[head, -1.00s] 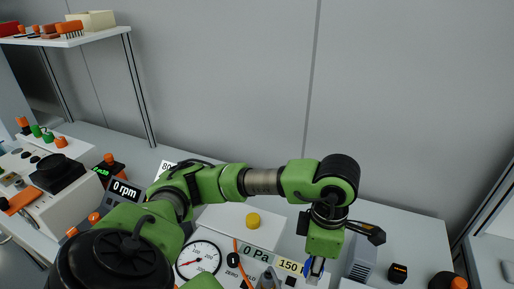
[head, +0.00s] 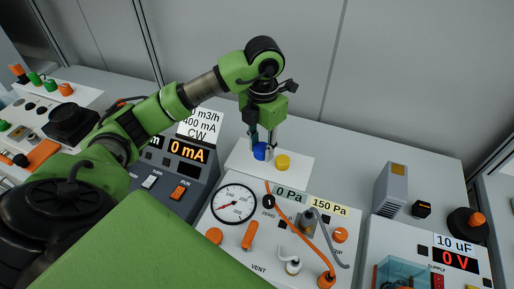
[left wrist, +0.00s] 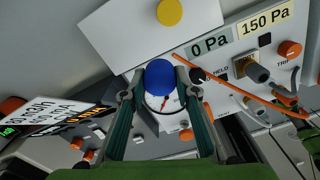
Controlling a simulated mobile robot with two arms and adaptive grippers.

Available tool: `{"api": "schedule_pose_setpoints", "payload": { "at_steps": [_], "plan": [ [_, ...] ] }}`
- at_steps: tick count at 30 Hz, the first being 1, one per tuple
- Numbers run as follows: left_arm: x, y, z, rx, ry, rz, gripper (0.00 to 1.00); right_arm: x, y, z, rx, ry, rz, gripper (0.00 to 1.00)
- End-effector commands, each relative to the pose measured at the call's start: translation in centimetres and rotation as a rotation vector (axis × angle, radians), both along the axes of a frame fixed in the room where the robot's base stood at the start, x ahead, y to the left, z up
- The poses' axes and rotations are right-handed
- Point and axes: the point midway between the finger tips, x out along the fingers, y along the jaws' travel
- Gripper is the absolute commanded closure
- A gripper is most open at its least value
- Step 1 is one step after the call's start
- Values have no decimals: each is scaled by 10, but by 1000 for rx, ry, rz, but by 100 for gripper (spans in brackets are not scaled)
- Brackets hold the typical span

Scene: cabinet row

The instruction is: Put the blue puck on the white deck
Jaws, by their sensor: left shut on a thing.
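My left gripper (head: 263,141) is shut on the blue puck (head: 260,151), which sits between its two fingertips. The white deck (head: 301,172) is the flat top of the pressure unit. A yellow puck (head: 283,162) rests on it, just right of the blue puck in the head view. In the left wrist view the blue puck (left wrist: 160,77) is between the fingers, in front of the gauge and past the edge of the deck (left wrist: 115,35). The yellow puck (left wrist: 170,12) is at the top there. I see no clear contact between blue puck and deck.
Below the deck is the sloped panel with a round gauge (head: 233,204), an orange cable (head: 301,236) and orange knobs. A dark meter (head: 182,160) reading 0 mA stands left. A grey vented block (head: 391,189) stands right. The deck has bare room around the yellow puck.

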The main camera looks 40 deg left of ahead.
Motion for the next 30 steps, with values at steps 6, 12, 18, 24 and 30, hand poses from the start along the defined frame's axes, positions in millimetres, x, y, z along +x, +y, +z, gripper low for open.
{"api": "schedule_pose_setpoints", "payload": {
  "at_steps": [6,12,18,24,30],
  "plan": [
    [31,28,-35,0,5,2,93,-1,0,12,0,1,0,55],
    [46,40,-58,-1,0,0,93,-1,11,15,12,2,-2,55],
    [51,45,-68,0,1,-1,93,-1,18,17,20,1,0,55],
    [50,44,-94,-1,1,-2,93,-1,16,30,18,2,1,55],
    [51,45,-98,1,-1,-3,93,-1,11,28,13,2,2,55]
  ]
}}
